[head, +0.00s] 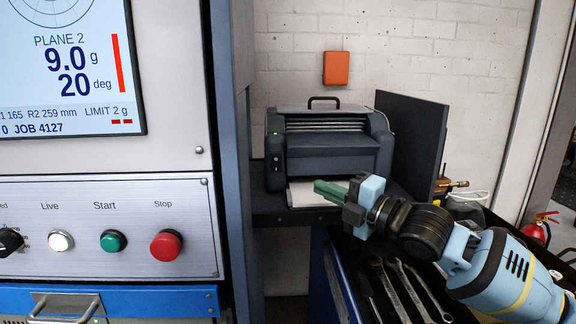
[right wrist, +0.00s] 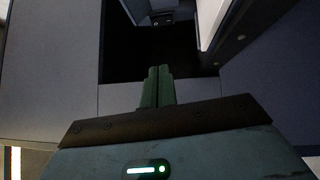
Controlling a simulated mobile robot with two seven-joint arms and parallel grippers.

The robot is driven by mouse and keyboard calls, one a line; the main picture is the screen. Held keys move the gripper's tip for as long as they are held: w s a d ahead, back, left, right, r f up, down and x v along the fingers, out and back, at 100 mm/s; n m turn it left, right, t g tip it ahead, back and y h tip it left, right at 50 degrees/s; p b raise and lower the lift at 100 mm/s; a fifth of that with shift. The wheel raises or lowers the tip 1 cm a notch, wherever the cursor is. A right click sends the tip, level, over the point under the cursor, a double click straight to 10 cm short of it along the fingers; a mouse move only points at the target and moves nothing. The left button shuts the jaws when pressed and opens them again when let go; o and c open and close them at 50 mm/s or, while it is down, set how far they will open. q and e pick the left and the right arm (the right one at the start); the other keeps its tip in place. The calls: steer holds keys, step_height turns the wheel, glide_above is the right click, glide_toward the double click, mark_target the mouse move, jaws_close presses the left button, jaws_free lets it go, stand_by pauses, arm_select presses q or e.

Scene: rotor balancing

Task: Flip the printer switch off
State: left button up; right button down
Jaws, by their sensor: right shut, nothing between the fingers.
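The printer (head: 335,152) is a dark grey box with a top handle, standing on a dark surface against the brick wall in the head view. A narrow dark panel with a tiny green light (head: 276,160) is on its left front; this may be the switch, but its position is too small to tell. My right gripper (head: 318,187) has green fingers, shut and empty, pointing left in front of the printer's lower front, right of that panel. The shut fingers also show in the right wrist view (right wrist: 158,72). My left gripper is out of view.
A white sheet (head: 302,193) lies at the printer's foot. A dark upright panel (head: 412,130) stands right of it. Several wrenches (head: 400,290) lie on the bench in front. The control cabinet (head: 110,190) with a blue-grey post stands at the left.

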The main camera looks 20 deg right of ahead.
steer(key=p, duration=0.1)
glide_toward(274, 160)
steer(key=a, duration=0.2)
steer(key=w+a, duration=0.1)
steer(key=a, duration=0.1)
steer(key=shift+w+r, duration=0.15)
steer(key=shift+w+d, duration=0.2)
steer(key=shift+w, duration=0.35)
steer(key=shift+w+d, duration=0.2)
steer(key=shift+w, duration=0.3)
steer(key=shift+w+d+b, duration=0.25)
steer(key=shift+w+b, duration=0.05)
steer(key=shift+w, duration=0.4)
steer(key=shift+w+r, duration=0.1)
